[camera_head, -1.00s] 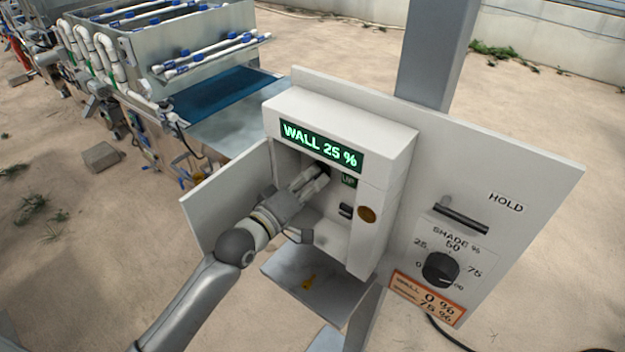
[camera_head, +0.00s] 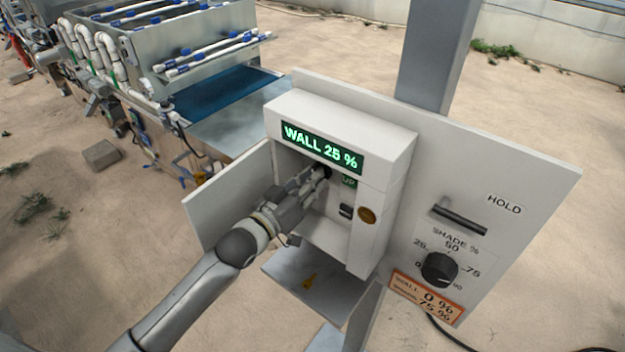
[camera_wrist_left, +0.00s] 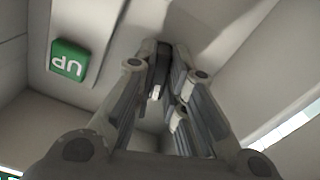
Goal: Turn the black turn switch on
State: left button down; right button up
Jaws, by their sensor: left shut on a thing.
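The black turn switch (camera_head: 326,171) sits inside the open white control box, below the green display and left of the green UP label (camera_head: 348,181). Only a small dark part of it shows past my fingers. My left gripper (camera_head: 316,174) reaches into the box and is shut on the switch. In the left wrist view the fingers of my left gripper (camera_wrist_left: 160,75) close together at a dark piece against the back wall, and the UP label (camera_wrist_left: 68,61) is to their left. The fingers hide most of the switch. My right gripper is not in view.
The display (camera_head: 321,147) reads WALL 25 %. The box's open door (camera_head: 229,198) stands left of my arm. A round brass-coloured piece (camera_head: 367,215) is on the box's right. A SHADE knob (camera_head: 439,268) and a bar handle (camera_head: 460,216) are on the panel.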

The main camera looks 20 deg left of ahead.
pick_arm(q)
jog(key=shift+a+m, duration=0.1)
jog(key=shift+m, duration=1.5)
jog(key=c, duration=1.5)
grip_release()
jog(key=v, duration=1.2)
